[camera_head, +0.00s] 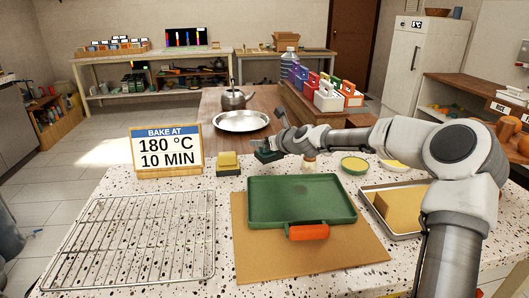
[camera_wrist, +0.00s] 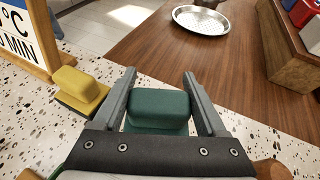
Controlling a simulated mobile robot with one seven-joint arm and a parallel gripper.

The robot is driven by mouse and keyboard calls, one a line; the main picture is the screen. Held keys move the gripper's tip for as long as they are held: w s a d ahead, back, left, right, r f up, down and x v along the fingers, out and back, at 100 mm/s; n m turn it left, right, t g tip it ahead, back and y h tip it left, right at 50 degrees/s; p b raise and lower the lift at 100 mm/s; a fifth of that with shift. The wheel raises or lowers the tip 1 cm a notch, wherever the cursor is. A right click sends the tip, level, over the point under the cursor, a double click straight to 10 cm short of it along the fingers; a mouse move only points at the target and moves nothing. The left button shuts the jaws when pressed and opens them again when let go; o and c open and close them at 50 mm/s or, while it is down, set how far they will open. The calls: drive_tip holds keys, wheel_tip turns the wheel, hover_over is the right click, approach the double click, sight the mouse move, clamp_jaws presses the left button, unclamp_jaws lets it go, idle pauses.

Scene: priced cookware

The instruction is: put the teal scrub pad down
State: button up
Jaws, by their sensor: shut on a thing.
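The teal scrub pad (camera_wrist: 158,106) sits between the two fingers of my gripper (camera_wrist: 159,88) in the wrist view, gripped at its sides. It has a rounded upper block over a wider dark lower part. In the head view the teal scrub pad (camera_head: 264,155) is a small dark shape under my gripper (camera_head: 272,147), at the far edge of the speckled counter (camera_head: 100,190). Whether its underside touches the counter cannot be told. A yellow scrub pad (camera_head: 228,160) stands just to its left, apart from it; it also shows in the wrist view (camera_wrist: 78,86).
The bake sign (camera_head: 167,150) stands left of the yellow pad. A green tray (camera_head: 300,200) on a board, a wire rack (camera_head: 135,240) and small bowls (camera_head: 354,165) lie nearer. Beyond the edge, a wooden table (camera_wrist: 200,58) holds a metal colander (camera_wrist: 201,20).

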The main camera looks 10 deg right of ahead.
sight(265, 149)
drive_tip(key=shift+f+b, duration=0.4)
drive_tip(key=shift+f, duration=1.3)
drive_tip(key=shift+f, duration=0.15)
drive_tip(key=o, duration=1.3)
drive_tip(key=shift+s+d+r, duration=0.1)
drive_tip(key=shift+s+r, duration=0.05)
drive_tip(key=shift+r, duration=0.1)
drive_tip(key=p+v, duration=0.2)
drive_tip(key=v, duration=0.9)
drive_tip(key=shift+s+d+r, duration=0.1)
drive_tip(key=shift+s+d, duration=0.05)
drive_tip(key=shift+s, duration=0.15)
